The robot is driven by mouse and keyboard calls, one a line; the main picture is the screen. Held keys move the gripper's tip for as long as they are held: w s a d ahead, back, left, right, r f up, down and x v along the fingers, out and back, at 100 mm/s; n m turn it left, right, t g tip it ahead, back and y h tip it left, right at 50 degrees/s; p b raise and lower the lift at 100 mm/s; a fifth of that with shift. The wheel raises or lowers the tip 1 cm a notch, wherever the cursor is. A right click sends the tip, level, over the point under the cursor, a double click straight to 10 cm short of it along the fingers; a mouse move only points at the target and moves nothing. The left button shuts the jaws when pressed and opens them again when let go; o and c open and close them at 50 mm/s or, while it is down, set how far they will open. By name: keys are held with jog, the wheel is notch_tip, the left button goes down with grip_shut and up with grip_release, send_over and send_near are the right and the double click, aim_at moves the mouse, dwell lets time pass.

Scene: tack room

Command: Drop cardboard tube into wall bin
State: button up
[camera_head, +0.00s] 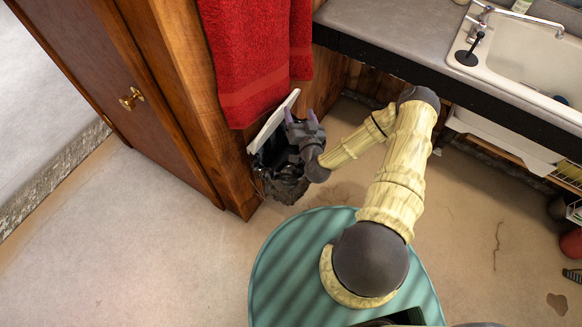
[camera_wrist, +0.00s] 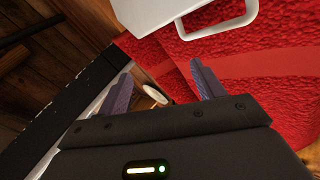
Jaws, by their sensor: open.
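My gripper (camera_head: 301,115) is open, with its two fingers pointing up, beside the cabinet and just below the red towels. It also shows in the wrist view (camera_wrist: 162,86), with its fingers well apart and nothing seen clamped between them. The wall bin (camera_head: 273,122) shows as a tilted white panel at the cabinet's side, with a dark part below it largely hidden by my gripper. In the wrist view, a white panel with a loop handle (camera_wrist: 200,14) is at the top. I cannot make out the cardboard tube for certain in either view.
Red towels (camera_head: 245,60) hang above the white panel. A wooden cabinet (camera_head: 110,85) stands left. A dark-edged counter (camera_head: 400,30) with a white sink (camera_head: 520,50) is at the right. A small pale oval (camera_wrist: 155,94) between the fingers' outlines is unclear. The left floor is clear.

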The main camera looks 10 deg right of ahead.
jog(key=s+r+p, duration=0.3)
jog(key=r+p, duration=0.4)
jog(key=p, duration=0.2)
jog(key=shift+s+a+r, duration=0.35)
jog(key=shift+r, duration=0.05)
dwell(0.6)
jog(key=a+r+n+g+y, duration=0.2)
jog(key=a+n+g+y, duration=0.25)
jog(key=n+g, duration=0.35)
jog(key=s+d+r+m+g+h+b, duration=0.1)
jog(key=s+r+m+g+h, duration=0.1)
jog(key=s+r, duration=0.7)
jog(key=s+d+r+m+g+h+b, duration=0.1)
jog(key=s+d+r+g+h, duration=0.1)
jog(key=s+r+g, duration=0.3)
jog(key=s+r+h, duration=0.1)
jog(key=s+r, duration=0.3)
jog(key=r, duration=0.2)
jog(key=shift+s+d+m, duration=0.15)
jog(key=shift+d+m, duration=0.1)
jog(key=shift+m, duration=0.15)
